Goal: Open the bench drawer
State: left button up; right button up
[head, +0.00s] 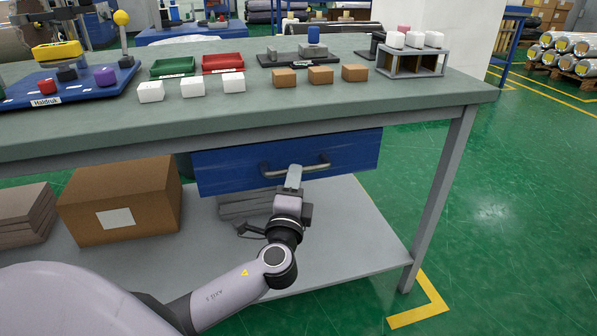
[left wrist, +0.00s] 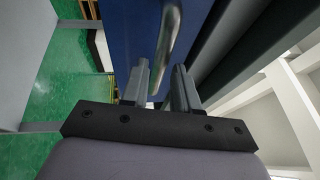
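The blue drawer (head: 225,172) hangs under the green-topped bench (head: 440,99); its front looks level with the bench edge, and no inside shows. A grey bar handle (head: 322,161) runs across its front. My left gripper (head: 294,172) is at the middle of this handle, reaching up from below. In the left wrist view, the two fingers of my gripper (left wrist: 161,85) stand apart, and the handle (left wrist: 172,30) runs down into the gap between them. Contact with either finger cannot be made out. The blue drawer front (left wrist: 132,25) is close beyond. My right gripper is not in view.
On the lower shelf (head: 345,242) stand a cardboard box (head: 130,205) and grey stacks. The bench leg (head: 440,195) is right of the drawer. Blocks, trays and a small rack (head: 412,62) stand on the bench top.

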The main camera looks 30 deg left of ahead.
pick_arm(q)
jog(key=shift+x, duration=1.85)
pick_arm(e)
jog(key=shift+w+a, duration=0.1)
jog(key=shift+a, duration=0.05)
pick_arm(q)
grip_shut()
